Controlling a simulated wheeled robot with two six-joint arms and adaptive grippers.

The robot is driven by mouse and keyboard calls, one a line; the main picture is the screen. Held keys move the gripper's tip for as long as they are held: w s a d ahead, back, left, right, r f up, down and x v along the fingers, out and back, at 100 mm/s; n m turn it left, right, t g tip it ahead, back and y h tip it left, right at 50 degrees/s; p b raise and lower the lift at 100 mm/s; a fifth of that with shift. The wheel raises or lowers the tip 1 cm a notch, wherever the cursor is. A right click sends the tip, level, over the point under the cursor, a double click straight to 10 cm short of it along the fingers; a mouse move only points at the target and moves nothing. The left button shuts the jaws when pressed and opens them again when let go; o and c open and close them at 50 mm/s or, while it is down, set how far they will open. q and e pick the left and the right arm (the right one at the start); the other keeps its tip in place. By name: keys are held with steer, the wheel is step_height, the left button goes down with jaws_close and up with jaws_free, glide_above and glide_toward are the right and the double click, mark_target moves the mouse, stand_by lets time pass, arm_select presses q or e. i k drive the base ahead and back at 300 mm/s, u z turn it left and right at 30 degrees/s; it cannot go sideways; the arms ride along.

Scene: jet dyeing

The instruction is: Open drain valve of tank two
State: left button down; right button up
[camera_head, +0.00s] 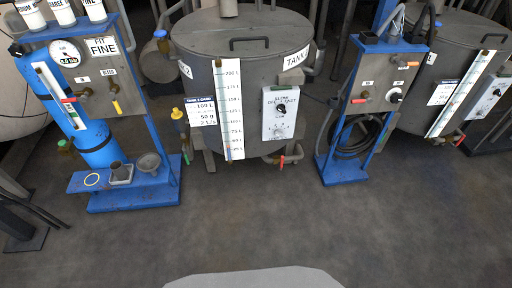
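Tank two (205,85) is a grey metal tank at the top middle, with a "TANK" label (296,58) on its rim. A white level scale (230,110) runs down its front. A small valve with a red handle (281,161) sits on a pipe low at the tank's front right, just above the floor. The handle looks roughly upright, but it is too small to tell its setting surely. Neither of my grippers is in view.
A blue filter stand (135,198) with a small tray is at left. A blue stand with a coiled hose (360,135) is right of tank two. Another tank (410,115) stands at far right. The grey floor (250,220) in front is clear.

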mark_target(281, 167)
steer(key=z, duration=0.1)
steer(key=i, duration=1.4)
steer(key=z, duration=0.65)
steer(key=i, duration=0.65)
steer(key=z, duration=0.25)
